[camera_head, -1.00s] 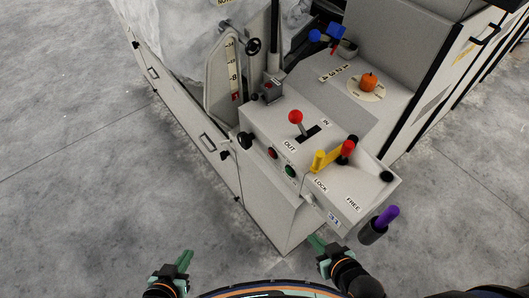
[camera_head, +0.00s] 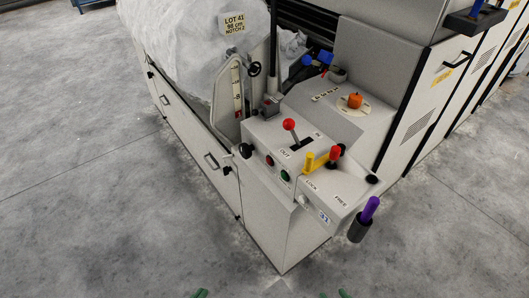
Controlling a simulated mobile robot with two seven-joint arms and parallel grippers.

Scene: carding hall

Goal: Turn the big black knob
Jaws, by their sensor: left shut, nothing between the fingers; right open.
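A round black knob (camera_head: 245,150) sticks out at the left end of the grey control console (camera_head: 262,205). A black round part (camera_head: 372,179) sits at the console's right end, and another dark one is partly hidden behind the red-topped lever. I cannot tell for sure which is the big black knob. Only the green fingertips of my grippers show at the bottom edge. My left gripper (camera_head: 200,293) is shut and empty. My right gripper (camera_head: 333,294) is open and empty. Both are apart from the console, on its near side.
The console carries a red ball lever (camera_head: 289,125), a yellow handle (camera_head: 315,161), and red and green buttons. A purple handle (camera_head: 370,208) stands in a dark holder at the right corner. An orange knob (camera_head: 355,101) sits behind. Grey floor in front is clear.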

